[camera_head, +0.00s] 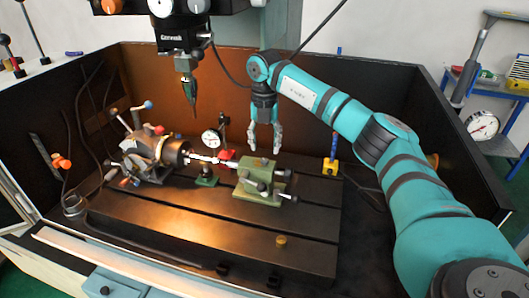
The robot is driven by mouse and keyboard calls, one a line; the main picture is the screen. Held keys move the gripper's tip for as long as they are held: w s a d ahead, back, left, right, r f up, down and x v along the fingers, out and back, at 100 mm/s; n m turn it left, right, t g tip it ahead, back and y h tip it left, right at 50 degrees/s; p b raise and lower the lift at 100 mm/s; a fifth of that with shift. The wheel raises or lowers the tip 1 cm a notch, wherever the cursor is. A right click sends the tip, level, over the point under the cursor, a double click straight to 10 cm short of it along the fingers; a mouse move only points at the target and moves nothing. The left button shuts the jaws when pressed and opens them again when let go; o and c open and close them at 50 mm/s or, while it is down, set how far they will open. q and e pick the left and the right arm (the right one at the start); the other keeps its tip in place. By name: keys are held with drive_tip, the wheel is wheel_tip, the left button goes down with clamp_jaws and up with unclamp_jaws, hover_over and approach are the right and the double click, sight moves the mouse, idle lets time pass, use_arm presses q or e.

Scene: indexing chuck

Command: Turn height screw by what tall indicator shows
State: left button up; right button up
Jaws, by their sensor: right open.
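A small white-faced dial indicator (210,138) stands behind the bright workpiece bar (212,158), beside a dark upright stand (223,131). Its needle is too small to read. The bar runs between the grey indexing chuck (155,150) on the left and the green tailstock (257,180) on the right. The tailstock carries dark-knobbed handles on its right side; I cannot tell which part is the height screw. My right gripper (265,151) points down, open and empty, just behind and above the tailstock. My left gripper is not in view.
A machine head with a pointed tool (190,92) hangs above the slotted table (170,215). A small green support (207,181) stands under the bar. Dark walls (400,100) enclose the back and right.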

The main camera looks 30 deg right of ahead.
sight(265, 160)
wheel_tip(265, 160, down, 3)
drive_tip(key=shift+w+d+f+p, duration=0.1)
drive_tip(key=shift+w+p, duration=0.05)
drive_tip(key=shift+p, duration=0.15)
drive_tip(key=shift+f, duration=0.95)
drive_tip(key=shift+c, duration=1.2)
drive_tip(key=c, duration=0.4)
drive_tip(key=shift+c, duration=1.3)
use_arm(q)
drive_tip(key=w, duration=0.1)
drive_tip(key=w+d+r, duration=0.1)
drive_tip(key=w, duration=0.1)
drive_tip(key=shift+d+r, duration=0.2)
use_arm(e)
clamp_jaws()
